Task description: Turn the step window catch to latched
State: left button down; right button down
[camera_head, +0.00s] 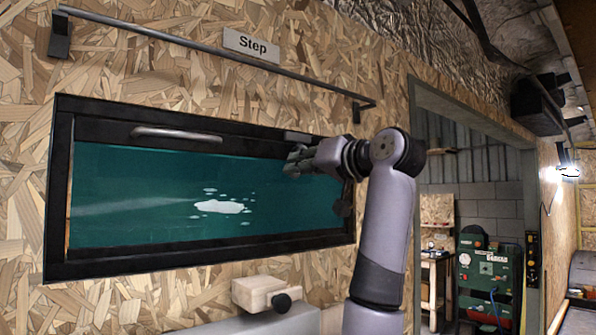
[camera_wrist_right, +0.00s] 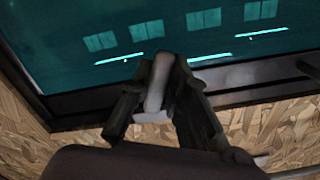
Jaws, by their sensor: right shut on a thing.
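The step window (camera_head: 130,215) has a black frame and teal glass, under a sign reading "Step" (camera_head: 251,46). My right gripper (camera_head: 298,160) is at the window's upper right corner. It hides most of the catch in the head view. In the right wrist view, the pale grey lever of the catch (camera_wrist_right: 159,82) stands between the two dark fingers of my right gripper (camera_wrist_right: 163,98). The fingers are shut on it. The lever lies across the frame edge, tilted slightly. My left gripper is not in view.
A grey pull handle (camera_head: 176,134) is on the window's top rail. A dark rail (camera_head: 215,52) runs above the window. A wooden block with a black knob (camera_head: 262,293) is below it. A doorway opens at right, with a green machine (camera_head: 487,262) beyond.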

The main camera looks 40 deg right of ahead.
jog(key=n, duration=0.1)
jog(key=d+n, duration=0.1)
jog(key=n, duration=0.2)
jog(key=shift+d+f+n, duration=0.2)
jog(key=shift+d+n, duration=0.1)
jog(key=shift+n, duration=0.3)
jog(key=c, duration=1.5)
grip_release()
jog(key=s, duration=0.8)
jog(key=s+d, duration=0.1)
jog(key=s, duration=0.3)
jog(key=shift+w, duration=0.1)
